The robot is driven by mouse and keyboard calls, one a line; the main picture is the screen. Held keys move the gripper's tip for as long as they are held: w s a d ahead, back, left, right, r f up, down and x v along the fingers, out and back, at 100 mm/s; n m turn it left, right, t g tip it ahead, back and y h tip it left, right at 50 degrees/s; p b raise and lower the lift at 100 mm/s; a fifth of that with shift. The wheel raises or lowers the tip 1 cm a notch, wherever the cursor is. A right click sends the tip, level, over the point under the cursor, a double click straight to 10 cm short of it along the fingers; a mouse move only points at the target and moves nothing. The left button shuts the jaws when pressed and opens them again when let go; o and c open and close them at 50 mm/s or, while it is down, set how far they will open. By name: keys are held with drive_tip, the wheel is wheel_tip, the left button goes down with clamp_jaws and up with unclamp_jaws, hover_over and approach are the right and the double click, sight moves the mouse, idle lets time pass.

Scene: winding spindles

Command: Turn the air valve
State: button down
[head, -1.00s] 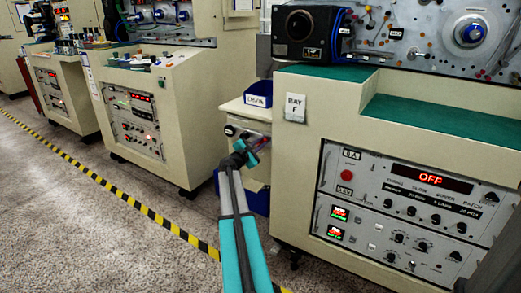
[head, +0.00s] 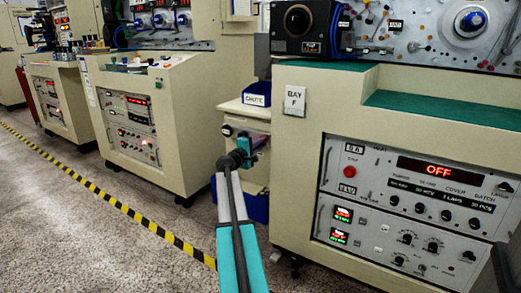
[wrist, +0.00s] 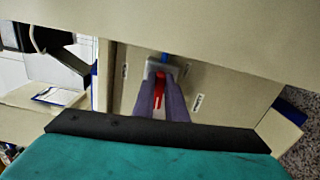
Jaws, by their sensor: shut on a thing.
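In the wrist view, a red valve handle (wrist: 160,88) sits between the two grey-purple fingers of my gripper (wrist: 163,103). The fingers are shut on it, and they hide part of its sides. A grey fitting and a short blue piece (wrist: 166,58) show just beyond the handle, in front of a beige panel. In the head view, my gripper (head: 254,145) reaches into the gap between two beige machines, at the front of a small cabinet (head: 259,172). The handle itself cannot be made out there.
A blue bin (head: 257,93) sits on top of the small cabinet. A yellow-black floor stripe (head: 110,197) runs along the left, with open floor beyond.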

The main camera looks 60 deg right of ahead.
drive_tip(key=shift+d+m+b, duration=0.15)
drive_tip(key=shift+m+b, duration=0.35)
drive_tip(key=c, duration=1.8)
unclamp_jaws()
drive_tip(key=a+p, duration=0.3)
drive_tip(key=a, duration=1.1)
